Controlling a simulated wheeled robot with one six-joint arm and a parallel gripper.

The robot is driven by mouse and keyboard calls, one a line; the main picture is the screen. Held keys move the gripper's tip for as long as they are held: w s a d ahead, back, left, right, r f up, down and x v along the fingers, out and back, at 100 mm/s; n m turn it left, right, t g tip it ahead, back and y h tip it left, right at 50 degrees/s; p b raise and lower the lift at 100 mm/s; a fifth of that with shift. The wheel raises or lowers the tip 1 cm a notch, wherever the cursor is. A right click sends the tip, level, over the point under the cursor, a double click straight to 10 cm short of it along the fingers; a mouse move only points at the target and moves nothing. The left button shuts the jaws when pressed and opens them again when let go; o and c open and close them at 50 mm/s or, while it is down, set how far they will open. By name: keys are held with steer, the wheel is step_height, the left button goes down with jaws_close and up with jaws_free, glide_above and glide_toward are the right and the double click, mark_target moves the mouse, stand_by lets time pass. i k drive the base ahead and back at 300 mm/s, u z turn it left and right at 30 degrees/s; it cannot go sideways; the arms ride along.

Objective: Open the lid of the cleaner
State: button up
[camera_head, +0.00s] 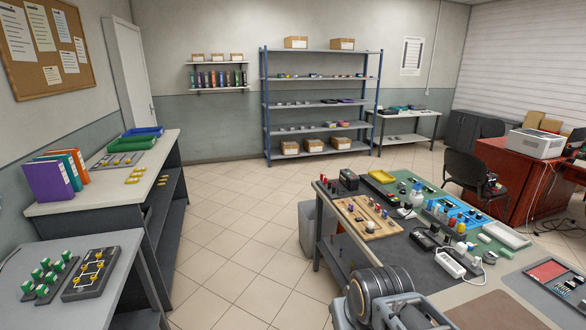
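I cannot pick out the cleaner or its lid for certain; the small items on the workbench (340,240) are too small to identify. A white bottle (417,199) stands near the middle of that bench. Several small bottles or pots, including a yellow one (460,227), stand beside a blue tray (476,217). A dark grey rounded part of my arm shows at the bottom, in front of the bench. My gripper's fingers are not visible.
A wooden board (360,231) with small parts lies on the bench's left side. A white power strip (451,262) and cable lie further right. A grey bin (308,226) stands left of the bench. The tiled floor (230,225) between the benches is clear.

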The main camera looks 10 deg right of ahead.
mark_target(418, 186)
steer(key=i, duration=3.3)
steer(key=z, duration=1.85)
